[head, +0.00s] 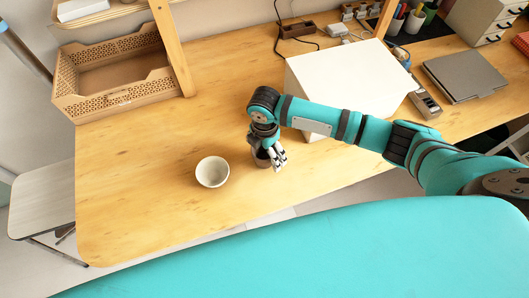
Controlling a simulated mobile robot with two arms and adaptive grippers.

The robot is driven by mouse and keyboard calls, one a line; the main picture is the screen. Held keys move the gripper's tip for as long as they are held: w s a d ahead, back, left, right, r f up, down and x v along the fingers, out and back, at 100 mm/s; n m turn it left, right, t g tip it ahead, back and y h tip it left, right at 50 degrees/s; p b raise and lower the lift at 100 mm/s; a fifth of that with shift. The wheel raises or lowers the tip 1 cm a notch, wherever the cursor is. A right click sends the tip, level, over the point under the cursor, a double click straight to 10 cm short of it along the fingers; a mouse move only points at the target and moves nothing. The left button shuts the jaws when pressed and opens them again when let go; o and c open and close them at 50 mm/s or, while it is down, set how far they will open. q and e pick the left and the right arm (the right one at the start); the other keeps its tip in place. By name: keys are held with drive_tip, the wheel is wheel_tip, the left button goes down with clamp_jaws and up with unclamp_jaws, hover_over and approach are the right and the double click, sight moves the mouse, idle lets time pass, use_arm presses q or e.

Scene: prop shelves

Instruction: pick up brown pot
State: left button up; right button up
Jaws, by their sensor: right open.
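The brown pot (262,158) is a small dark brown vessel standing on the wooden table (150,190). It is partly hidden behind the fingers of my right gripper (277,163). My right arm comes in from the right, and the gripper points down at the pot with its fingers apart, over and beside it. I cannot tell whether the fingers touch the pot. My left gripper is not in view.
A white bowl (212,171) stands just left of the pot. A large white box (345,75) is behind my right arm. A perforated wooden crate (115,78) is at the back left. A grey laptop (464,76) lies at the right. The table's front left is clear.

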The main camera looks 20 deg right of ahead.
sight(265, 155)
drive_tip(key=shift+f, duration=1.4)
drive_tip(key=c, duration=1.2)
drive_tip(key=shift+r, duration=0.1)
drive_tip(key=shift+c, duration=0.5)
